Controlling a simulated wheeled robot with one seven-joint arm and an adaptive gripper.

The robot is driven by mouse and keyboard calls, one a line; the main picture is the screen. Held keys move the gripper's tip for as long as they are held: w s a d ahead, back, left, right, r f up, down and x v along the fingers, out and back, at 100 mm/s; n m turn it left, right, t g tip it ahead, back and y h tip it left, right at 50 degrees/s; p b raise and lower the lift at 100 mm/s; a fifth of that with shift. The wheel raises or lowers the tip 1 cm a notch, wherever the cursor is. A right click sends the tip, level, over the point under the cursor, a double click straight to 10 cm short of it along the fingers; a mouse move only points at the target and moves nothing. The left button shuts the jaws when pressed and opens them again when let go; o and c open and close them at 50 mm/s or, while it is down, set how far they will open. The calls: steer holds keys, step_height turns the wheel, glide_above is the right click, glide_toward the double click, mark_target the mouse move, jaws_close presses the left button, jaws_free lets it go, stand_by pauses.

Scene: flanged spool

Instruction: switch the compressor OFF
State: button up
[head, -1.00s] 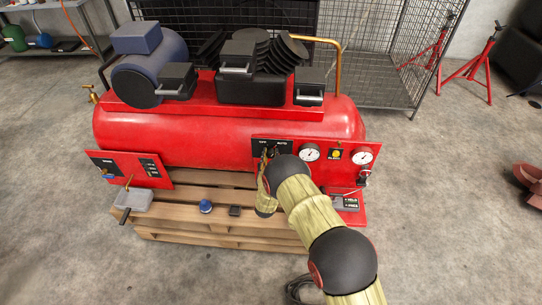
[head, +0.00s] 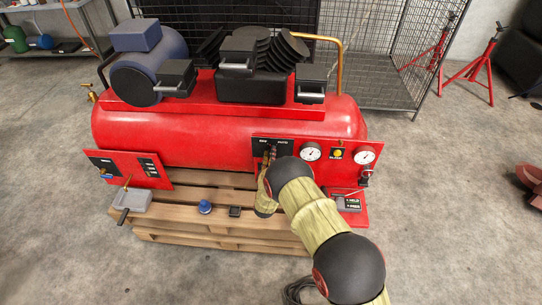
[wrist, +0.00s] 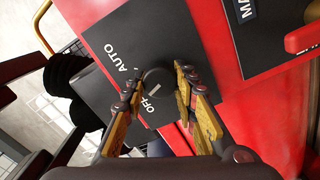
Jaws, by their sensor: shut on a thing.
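The red compressor (head: 215,135) stands on a wooden pallet with a black control panel (head: 287,147) on its front. In the wrist view, a round black selector knob (wrist: 157,80) sits on a black plate (wrist: 125,40) marked AUTO and OFF. A pale pointer line shows on the knob near the OFF word, but its exact setting is hard to tell. My gripper (wrist: 158,84) is shut on the knob, one finger on each side. In the head view, my gripper (head: 268,157) is at the panel's left part, and my wrist hides some of the panel.
Two gauges (head: 310,152) and a yellow button (head: 337,154) are right of my gripper. A second panel (head: 127,169) is at the left. A blue knob (head: 205,207) and a grey box (head: 131,200) are at the pallet's front.

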steer(key=shift+a+n, duration=0.1)
steer(key=shift+n, duration=1.4)
steer(key=o, duration=1.2)
steer(key=shift+f, duration=0.1)
steer(key=shift+c, duration=0.2)
steer(key=s, duration=1.2)
steer(key=shift+a, duration=0.15)
